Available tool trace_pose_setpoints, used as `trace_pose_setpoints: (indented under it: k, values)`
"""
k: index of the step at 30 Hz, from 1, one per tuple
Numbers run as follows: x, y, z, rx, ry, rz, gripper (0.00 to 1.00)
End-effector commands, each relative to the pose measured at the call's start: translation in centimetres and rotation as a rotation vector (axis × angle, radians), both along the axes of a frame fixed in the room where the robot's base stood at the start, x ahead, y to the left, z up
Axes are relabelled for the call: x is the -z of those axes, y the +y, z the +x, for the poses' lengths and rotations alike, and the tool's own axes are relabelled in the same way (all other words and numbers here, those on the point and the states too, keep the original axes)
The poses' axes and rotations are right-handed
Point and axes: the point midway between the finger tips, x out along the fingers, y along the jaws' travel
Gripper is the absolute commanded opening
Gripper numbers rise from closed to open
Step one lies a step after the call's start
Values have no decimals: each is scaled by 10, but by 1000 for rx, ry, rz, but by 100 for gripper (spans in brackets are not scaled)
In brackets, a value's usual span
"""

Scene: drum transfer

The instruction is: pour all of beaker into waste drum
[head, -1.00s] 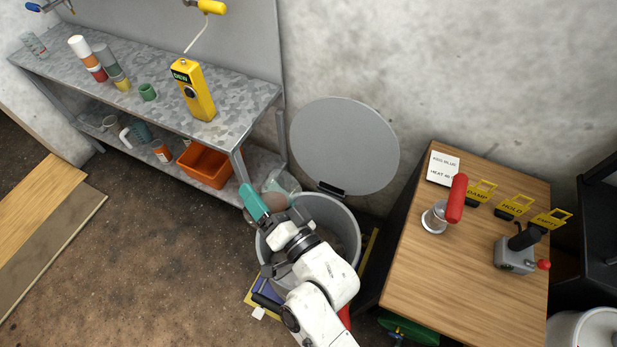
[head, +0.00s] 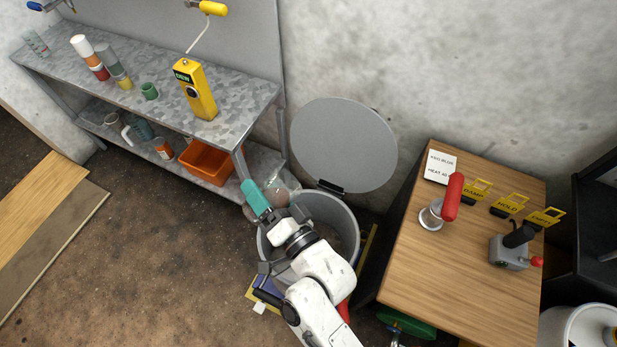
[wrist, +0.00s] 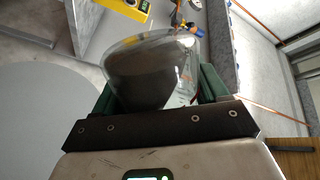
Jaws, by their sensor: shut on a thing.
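My gripper (head: 272,205) is shut on a clear glass beaker (head: 279,186). Only part of the beaker shows past the teal finger in the head view. In the wrist view the beaker (wrist: 150,68) sits between the two green fingers, with a dark grey area seen through its glass. I cannot tell how far it is tilted or how much it holds. The grey waste drum (head: 350,222) stands open below my wrist, its round lid (head: 343,146) raised against the wall. The gripper and beaker are over or near the drum's far left rim; my arm hides part of the opening.
A wooden-topped cabinet (head: 455,270) stands right of the drum, bearing a red-handled metal cup (head: 437,208) and a lever box (head: 508,252). A metal bench (head: 150,88) with a yellow meter (head: 196,90) is behind left; an orange bin (head: 207,161) sits on its lower shelf.

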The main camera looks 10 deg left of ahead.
Motion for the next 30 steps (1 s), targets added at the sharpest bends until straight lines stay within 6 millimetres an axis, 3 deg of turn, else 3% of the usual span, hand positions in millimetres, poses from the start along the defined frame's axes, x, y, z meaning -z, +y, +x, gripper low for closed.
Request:
trace_pose_setpoints:
  k: [30]
  values:
    - [-11,0,0,0,82,109,44]
